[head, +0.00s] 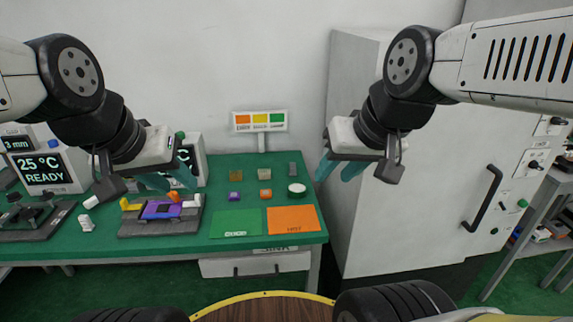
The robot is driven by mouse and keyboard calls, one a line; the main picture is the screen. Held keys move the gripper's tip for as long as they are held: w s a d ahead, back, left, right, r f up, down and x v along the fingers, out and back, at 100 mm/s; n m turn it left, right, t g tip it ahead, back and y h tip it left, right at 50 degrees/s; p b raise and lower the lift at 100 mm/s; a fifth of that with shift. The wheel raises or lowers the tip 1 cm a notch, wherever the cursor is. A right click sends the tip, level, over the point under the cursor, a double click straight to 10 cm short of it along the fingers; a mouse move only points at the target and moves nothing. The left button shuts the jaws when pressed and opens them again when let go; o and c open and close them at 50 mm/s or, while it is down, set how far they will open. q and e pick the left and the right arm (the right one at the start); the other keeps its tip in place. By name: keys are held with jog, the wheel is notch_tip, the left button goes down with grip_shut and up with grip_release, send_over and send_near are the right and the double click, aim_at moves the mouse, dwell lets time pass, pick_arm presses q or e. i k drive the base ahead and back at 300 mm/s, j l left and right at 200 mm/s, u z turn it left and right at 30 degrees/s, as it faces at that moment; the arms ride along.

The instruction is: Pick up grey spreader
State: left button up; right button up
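A small dark grey piece (292,169) stands at the back right of the green table and may be the grey spreader; it is too small to be sure. My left gripper (170,181) hangs over the left part of the table, above a purple and orange fixture (162,211). Its teal fingers are apart, with nothing seen between them. My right gripper (337,172) hangs to the right of the grey piece, in front of the grey cabinet. Its fingers are also apart and empty.
Green (236,222) and orange (291,219) mats lie in front. A tall cabinet (410,215) stands right.

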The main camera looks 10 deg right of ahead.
aim_at(292, 173)
jog(key=i+l+u, duration=0.2)
jog(key=u, duration=0.15)
jog(key=i+l+u, duration=0.15)
jog(key=l+u, duration=0.2)
jog(key=i+l+u, duration=0.15)
jog(key=l+u, duration=0.2)
